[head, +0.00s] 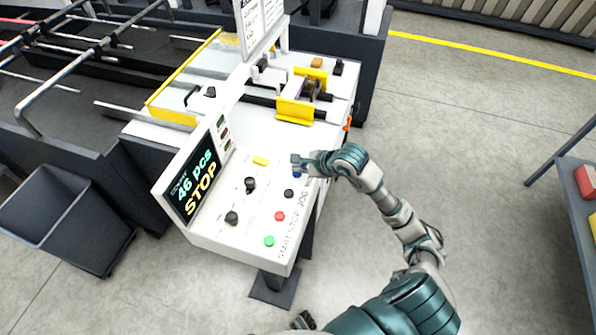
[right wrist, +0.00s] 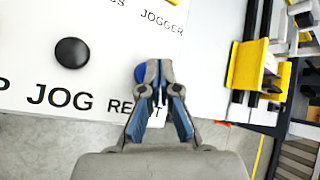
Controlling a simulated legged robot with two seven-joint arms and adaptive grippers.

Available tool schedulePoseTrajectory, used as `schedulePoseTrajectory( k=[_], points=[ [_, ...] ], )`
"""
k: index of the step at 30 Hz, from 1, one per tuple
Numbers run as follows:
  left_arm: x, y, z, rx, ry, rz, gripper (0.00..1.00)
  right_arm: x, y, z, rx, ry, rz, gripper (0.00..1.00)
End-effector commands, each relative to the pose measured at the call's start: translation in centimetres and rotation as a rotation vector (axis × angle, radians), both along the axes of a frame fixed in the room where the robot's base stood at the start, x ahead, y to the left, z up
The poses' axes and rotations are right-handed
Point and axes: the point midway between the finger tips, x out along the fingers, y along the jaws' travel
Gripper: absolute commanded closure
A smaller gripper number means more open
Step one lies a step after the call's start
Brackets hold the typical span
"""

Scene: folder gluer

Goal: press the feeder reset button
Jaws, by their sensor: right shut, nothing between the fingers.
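The blue button (head: 297,174) is on the white control panel (head: 215,215), at the far end of the row with the black, red and green buttons. In the right wrist view the blue button (right wrist: 140,73) peeks out at the left of my fingertips, above the partly covered "RESET" lettering. My right gripper (head: 298,161) is shut and empty over this button; its tips (right wrist: 153,72) hide part of it. I cannot tell whether they touch it.
The black JOG button (right wrist: 72,53) is left of my fingers; it also shows in the head view (head: 289,193). Red (head: 280,216) and green (head: 269,241) buttons are nearer. A display (head: 194,182) reads "46 pcs STOP". A yellow bracket (head: 295,111) stands beyond the panel.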

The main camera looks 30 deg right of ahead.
Motion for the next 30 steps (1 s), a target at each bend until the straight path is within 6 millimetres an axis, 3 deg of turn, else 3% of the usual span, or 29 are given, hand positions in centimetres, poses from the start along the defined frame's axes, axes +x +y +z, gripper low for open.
schedulePoseTrajectory(
  k=[30],
  points=[
    [-0.10, 0.04, -0.43, 0.000, 0.002, 0.000, 1.00, 0.01, -0.03, -0.19, -0.001, 0.000, 0.000, 1.00]
  ],
)
